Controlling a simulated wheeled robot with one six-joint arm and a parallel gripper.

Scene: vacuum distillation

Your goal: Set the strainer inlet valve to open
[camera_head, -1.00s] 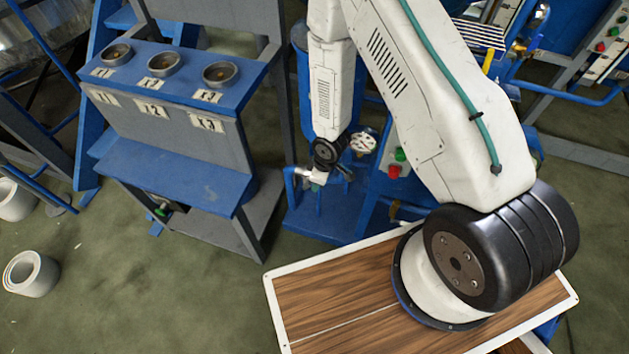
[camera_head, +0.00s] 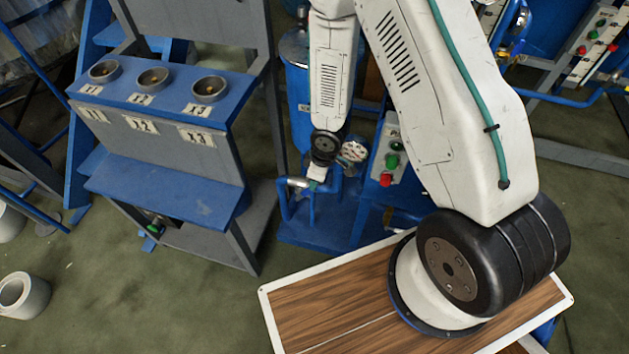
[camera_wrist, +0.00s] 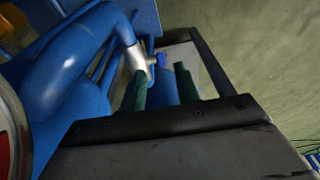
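The valve on the strainer inlet appears in the wrist view as a small blue handle (camera_wrist: 160,60) beside a silver pipe fitting (camera_wrist: 136,56) on a thick blue pipe (camera_wrist: 72,82). My gripper (camera_wrist: 161,70) has its two dark green fingers apart, with the blue handle seen in the gap, near the fingertips. I cannot tell whether either finger touches it. In the head view a silver pipe piece (camera_head: 297,182) shows on the blue skid, just left of my wrist end. My arm hides the handle there.
A round gauge (camera_head: 354,150) stands just right of my wrist, with a button box (camera_head: 391,150) beyond it. A blue tank (camera_head: 299,90) is behind the arm. A blue-and-grey bench (camera_head: 160,195) with three round cups stands left.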

